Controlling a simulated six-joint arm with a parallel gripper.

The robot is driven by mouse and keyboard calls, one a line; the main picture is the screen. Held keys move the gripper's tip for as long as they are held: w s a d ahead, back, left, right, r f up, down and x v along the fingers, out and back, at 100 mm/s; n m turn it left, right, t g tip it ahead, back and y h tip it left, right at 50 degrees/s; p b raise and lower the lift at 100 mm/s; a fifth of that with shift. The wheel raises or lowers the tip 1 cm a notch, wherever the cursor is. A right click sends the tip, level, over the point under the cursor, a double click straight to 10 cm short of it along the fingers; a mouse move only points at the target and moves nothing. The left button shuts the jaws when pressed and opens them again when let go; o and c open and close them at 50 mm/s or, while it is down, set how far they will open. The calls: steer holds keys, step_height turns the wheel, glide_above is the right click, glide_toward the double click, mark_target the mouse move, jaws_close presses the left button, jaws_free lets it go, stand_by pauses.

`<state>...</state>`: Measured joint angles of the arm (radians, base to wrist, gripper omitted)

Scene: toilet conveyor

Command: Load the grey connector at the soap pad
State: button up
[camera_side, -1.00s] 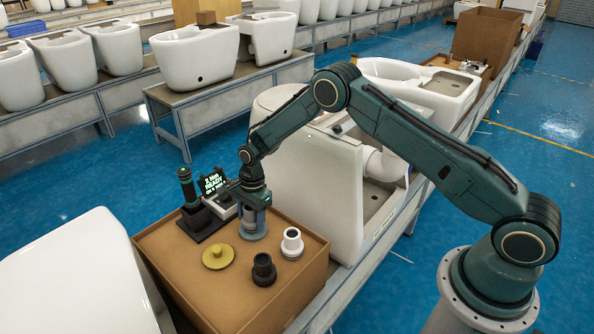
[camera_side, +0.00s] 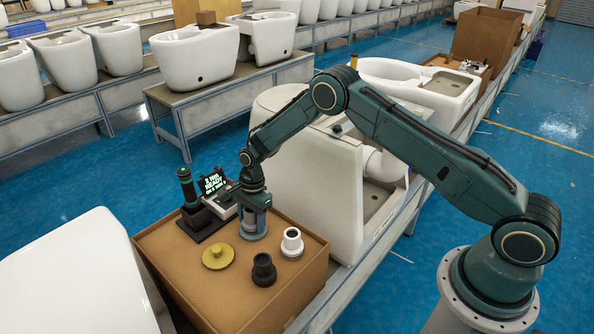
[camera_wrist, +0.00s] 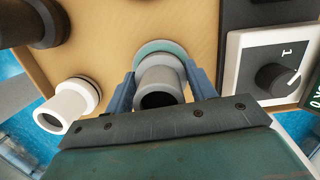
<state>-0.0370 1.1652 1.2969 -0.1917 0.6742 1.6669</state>
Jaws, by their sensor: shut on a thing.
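The grey connector (camera_wrist: 160,78) shows in the wrist view as a short tube with a dark open end. My gripper (camera_wrist: 157,84) is shut on it, with one blue finger on each side. In the side view my gripper (camera_side: 254,222) points down at the back of the brown box, and the fingers mostly hide the connector. The round teal soap pad (camera_wrist: 161,46) shows around the connector's far end in the wrist view. Whether the connector touches the pad I cannot tell.
A white connector (camera_side: 292,243), a black connector (camera_side: 263,270) and a yellow disc (camera_side: 218,256) stand on the brown box (camera_side: 180,270). A lit display (camera_side: 212,184) and a dark upright tool (camera_side: 187,188) stand left of my gripper. A white toilet (camera_side: 305,185) is behind.

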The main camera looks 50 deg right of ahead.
stand_by(0.7)
steer(key=shift+r, duration=3.5)
steer(key=shift+s+d+r+n, duration=0.2)
steer(key=shift+s+r+n, duration=0.1)
steer(key=shift+s+n, duration=0.15)
steer(key=shift+s+d+r+n, duration=0.25)
steer(key=shift+s+n, duration=0.1)
steer(key=shift+n, duration=0.2)
steer(key=s+d+r+n+h, duration=0.1)
steer(key=s+d+r+n, duration=0.1)
steer(key=s+n, duration=0.5)
steer(key=s+d+r+n+g, duration=0.1)
steer(key=s+d+r+n, duration=0.2)
steer(key=s+n, duration=0.4)
steer(key=shift+s+d+r+n+g+h, duration=0.15)
steer(key=shift+s+r+n+g+h, duration=0.2)
steer(key=shift+r+n, duration=0.35)
